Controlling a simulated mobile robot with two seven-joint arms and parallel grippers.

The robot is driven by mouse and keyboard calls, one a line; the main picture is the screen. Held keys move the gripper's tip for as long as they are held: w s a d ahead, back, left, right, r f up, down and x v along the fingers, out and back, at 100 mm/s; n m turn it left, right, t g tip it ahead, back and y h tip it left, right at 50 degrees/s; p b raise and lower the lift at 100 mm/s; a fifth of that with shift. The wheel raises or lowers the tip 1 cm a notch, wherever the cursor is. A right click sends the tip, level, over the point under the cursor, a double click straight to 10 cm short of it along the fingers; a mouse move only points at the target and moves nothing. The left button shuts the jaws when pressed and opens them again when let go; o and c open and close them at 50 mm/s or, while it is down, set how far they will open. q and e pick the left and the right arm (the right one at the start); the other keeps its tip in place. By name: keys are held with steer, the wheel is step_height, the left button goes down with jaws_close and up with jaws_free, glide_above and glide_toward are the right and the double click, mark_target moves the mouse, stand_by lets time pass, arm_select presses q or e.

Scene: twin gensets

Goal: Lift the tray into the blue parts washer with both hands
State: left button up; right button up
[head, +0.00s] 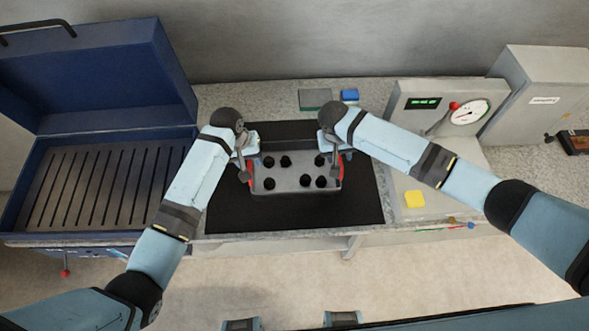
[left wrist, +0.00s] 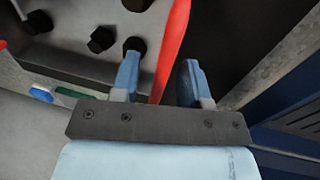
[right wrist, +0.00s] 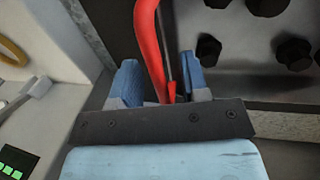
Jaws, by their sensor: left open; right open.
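The grey tray (head: 292,182) sits on the black mat (head: 225,205) and holds several black hex bolts. It has a red handle at each end. My left gripper (head: 243,172) is open at the left end, with the left red handle (left wrist: 170,45) between its blue fingers (left wrist: 158,78). My right gripper (head: 338,170) is open at the right end, with the right red handle (right wrist: 150,45) between its fingers (right wrist: 157,75). The blue parts washer (head: 110,70) stands at the left with its lid up and a slotted grate (head: 100,185) inside.
A grey cabinet with a gauge (head: 467,112) stands at the back right, with a grey box (head: 540,95) beside it.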

arm_select(q)
jaws_close()
arm_select(e)
jaws_close()
arm_select(q)
steer(key=shift+w+r, duration=0.1)
arm_select(e)
steer(key=shift+w+r, duration=0.1)
stand_by(1.0)
